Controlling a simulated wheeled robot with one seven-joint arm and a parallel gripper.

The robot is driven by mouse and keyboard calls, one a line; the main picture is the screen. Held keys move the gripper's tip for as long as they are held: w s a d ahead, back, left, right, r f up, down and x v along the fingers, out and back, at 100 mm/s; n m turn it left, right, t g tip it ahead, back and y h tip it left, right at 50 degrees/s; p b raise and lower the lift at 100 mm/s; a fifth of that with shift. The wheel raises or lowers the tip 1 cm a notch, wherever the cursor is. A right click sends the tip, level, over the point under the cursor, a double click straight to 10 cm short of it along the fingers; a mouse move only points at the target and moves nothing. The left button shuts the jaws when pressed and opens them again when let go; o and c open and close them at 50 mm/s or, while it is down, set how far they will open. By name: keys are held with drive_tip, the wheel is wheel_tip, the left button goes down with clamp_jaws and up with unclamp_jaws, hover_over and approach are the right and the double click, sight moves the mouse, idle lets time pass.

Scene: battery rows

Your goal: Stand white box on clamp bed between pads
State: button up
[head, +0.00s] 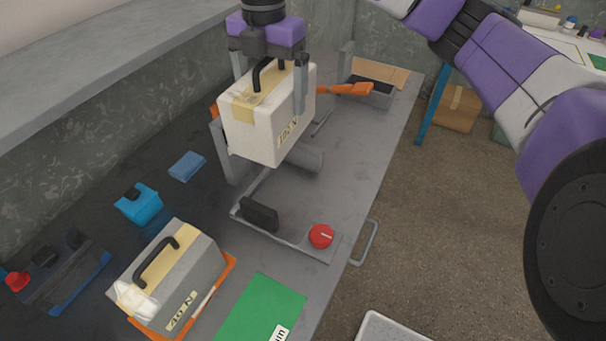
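A black pad (260,214) stands on the bed's near part. A grey upright (222,150) stands left of the box; any pad on it is hidden. A red knob (321,236) is at the bed's right.
A grey box (196,270) with a yellow stripe sits on an orange-edged base at front left. Blue items (139,204) and a dark battery-like unit (62,270) lie left. A green sheet (262,308) is in front. An orange-handled tool (347,90) lies behind, near a grey bin (368,94).

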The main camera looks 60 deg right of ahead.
drive_tip(key=shift+d, duration=0.4)
drive_tip(key=shift+s+f, duration=0.1)
drive_tip(key=shift+f, duration=0.3)
wheel_tip(320, 180, down, 19)
drive_tip(key=shift+b, duration=0.3)
drive_tip(key=shift+f, duration=0.2)
drive_tip(key=o, duration=1.8)
wheel_tip(320, 180, up, 12)
drive_tip(key=shift+r, duration=0.1)
